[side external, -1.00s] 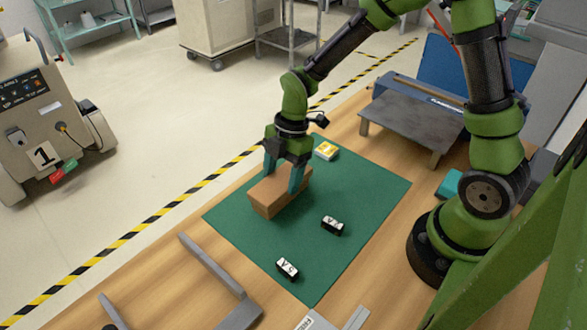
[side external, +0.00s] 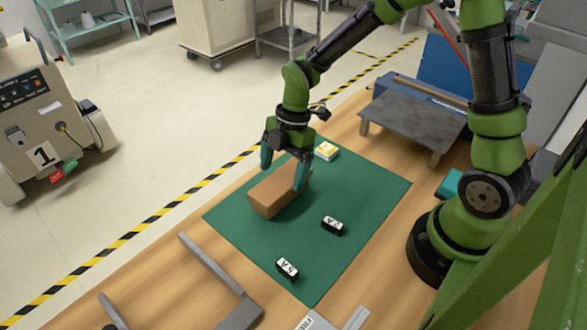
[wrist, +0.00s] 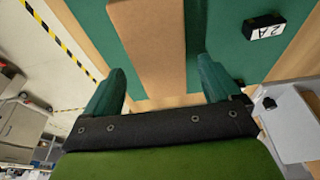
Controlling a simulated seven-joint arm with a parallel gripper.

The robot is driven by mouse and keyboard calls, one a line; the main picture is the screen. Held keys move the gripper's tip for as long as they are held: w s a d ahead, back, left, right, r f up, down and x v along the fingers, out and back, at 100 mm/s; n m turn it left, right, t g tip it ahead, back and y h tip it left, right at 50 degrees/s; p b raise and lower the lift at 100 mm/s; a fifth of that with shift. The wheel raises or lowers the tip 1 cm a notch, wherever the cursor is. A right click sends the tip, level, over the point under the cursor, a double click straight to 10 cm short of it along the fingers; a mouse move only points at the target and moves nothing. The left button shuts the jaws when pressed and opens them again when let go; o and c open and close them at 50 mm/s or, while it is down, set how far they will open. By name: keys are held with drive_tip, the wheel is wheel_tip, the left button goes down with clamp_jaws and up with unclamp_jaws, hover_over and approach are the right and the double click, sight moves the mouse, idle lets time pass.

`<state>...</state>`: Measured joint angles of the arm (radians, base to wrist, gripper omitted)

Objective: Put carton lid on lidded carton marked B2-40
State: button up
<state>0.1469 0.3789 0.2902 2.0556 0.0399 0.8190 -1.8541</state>
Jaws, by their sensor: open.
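A brown box-shaped carton (side external: 279,193) lies on the green mat (side external: 365,190). Its plain top (wrist: 160,35) shows in the wrist view. I cannot make out a separate lid or a seam, and no B2-40 marking is readable. My gripper (side external: 282,179) is open at the carton's far end, with teal fingers spread to either side of it. In the wrist view my gripper (wrist: 162,75) has a finger on each side of the carton's width, with gaps and nothing held.
Two black blocks with white labels, one (side external: 332,226) nearer the carton and one (side external: 287,268) nearer the front, lie on the mat. A yellow-and-white box (side external: 326,150) lies behind. A low grey stand (side external: 412,118) is at the back right. Grey brackets (side external: 220,275) lie at the front left.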

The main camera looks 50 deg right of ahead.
sight(292, 172)
drive_tip(key=v, duration=1)
drive_tip(key=s+d+r+m+t, duration=0.1)
drive_tip(key=s+r+m+t, duration=0.2)
drive_tip(key=s+m, duration=0.3)
drive_tip(key=s+d+r+m+t+h, duration=0.1)
drive_tip(key=s+r+m+t, duration=0.3)
drive_tip(key=m, duration=1.2)
drive_tip(key=shift+s+d+r, duration=0.5)
drive_tip(key=shift+s+r, duration=0.5)
drive_tip(key=shift+s, duration=0.25)
